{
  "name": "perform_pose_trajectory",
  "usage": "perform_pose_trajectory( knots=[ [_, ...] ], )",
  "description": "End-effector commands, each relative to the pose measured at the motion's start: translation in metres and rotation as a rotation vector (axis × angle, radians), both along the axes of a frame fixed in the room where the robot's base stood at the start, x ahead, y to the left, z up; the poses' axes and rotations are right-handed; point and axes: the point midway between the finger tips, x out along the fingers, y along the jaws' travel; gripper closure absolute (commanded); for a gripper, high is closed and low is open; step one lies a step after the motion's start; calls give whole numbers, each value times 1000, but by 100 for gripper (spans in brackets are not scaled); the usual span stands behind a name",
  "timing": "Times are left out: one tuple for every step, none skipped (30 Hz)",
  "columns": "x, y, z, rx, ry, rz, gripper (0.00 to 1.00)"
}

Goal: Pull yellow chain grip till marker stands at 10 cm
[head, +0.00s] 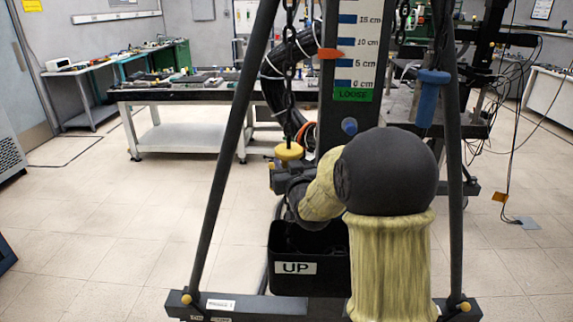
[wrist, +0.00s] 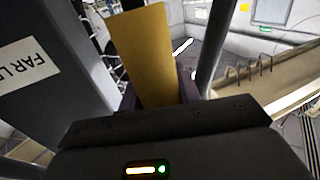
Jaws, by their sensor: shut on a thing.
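The yellow chain grip (head: 289,151) hangs on a dark chain (head: 288,95) left of the scale post. My gripper (head: 284,166) is shut on it, and the grip fills the upper middle of the wrist view (wrist: 144,55). My own arm hides part of the gripper in the head view. The orange marker (head: 330,53) points at the scale board (head: 354,50) about midway between the 5 cm and 10 cm marks. A green "LOOSE" label (head: 353,95) is below 0 cm.
A black bin (head: 296,268) labelled "UP" stands below the grip. A blue handle (head: 428,98) hangs at the right. Dark frame legs (head: 224,150) slope down on both sides to a base bar (head: 240,307). A workbench (head: 180,92) stands behind; the floor at left is clear.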

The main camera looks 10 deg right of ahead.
Motion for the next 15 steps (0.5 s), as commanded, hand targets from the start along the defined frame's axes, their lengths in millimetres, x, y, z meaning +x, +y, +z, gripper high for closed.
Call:
perform_pose_trajectory(
  knots=[
    [-1,0,-4,0,11,0,100],
    [-1,0,-4,0,11,0,100],
    [-1,0,-3,0,10,0,100],
    [-1,0,-3,0,10,0,100],
    [-1,0,-3,1,9,0,100],
    [-1,0,-3,1,9,0,100],
    [-1,0,-3,1,8,0,100],
    [-1,0,-2,1,8,0,63],
    [-1,0,-2,1,7,0,55],
    [-1,0,-2,1,6,0,50],
    [0,0,-1,1,5,0,45],
    [0,0,-1,0,4,0,45],
    [0,0,-1,0,3,0,45],
    [0,0,0,0,3,0,45],
    [0,0,0,0,2,0,45]
  ],
)
